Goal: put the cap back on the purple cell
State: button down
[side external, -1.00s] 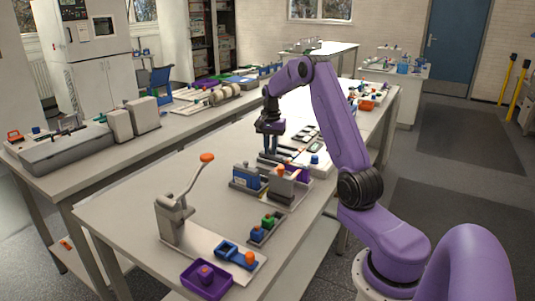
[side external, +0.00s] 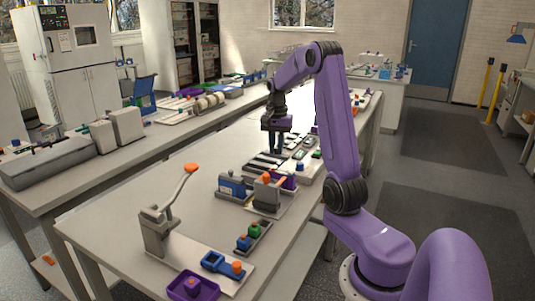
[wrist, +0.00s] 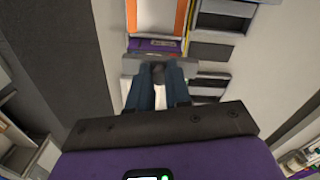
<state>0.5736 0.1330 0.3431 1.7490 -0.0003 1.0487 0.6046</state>
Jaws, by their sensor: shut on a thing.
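My gripper (side external: 276,143) points down over the far part of the long bench, behind the blue-and-grey unit. In the wrist view its two blue-grey fingers (wrist: 158,84) are close together on a small dark piece (wrist: 158,70). That piece looks like a cap, but its shape is mostly hidden. A purple thing with a printed label (wrist: 155,46) lies just past the fingertips. I cannot tell for sure whether it is the purple cell. A purple part (side external: 289,181) also shows beside the grey clamp in the side view.
The blue-and-grey unit (side external: 232,186) and a grey clamp with an orange knob (side external: 267,192) stand in front of my gripper. A lever press (side external: 155,230) and a purple tray (side external: 180,290) are at the near end. The bench's left side is largely bare.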

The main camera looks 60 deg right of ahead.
jog(key=shift+s+d+f, duration=0.15)
jog(key=shift+d+f, duration=0.25)
jog(key=shift+f, duration=0.45)
jog(key=shift+s+d+f, duration=0.15)
jog(key=shift+d+f, duration=0.3)
jog(key=shift+f, duration=0.45)
jog(key=shift+s+d+f, duration=0.15)
jog(key=shift+d+f, duration=0.25)
jog(key=shift+f, duration=0.45)
jog(key=shift+f, duration=0.6)
dwell(0.9)
jog(key=c, duration=0.5)
grip_release()
notch_tip(320, 180, up, 7)
dwell(1.3)
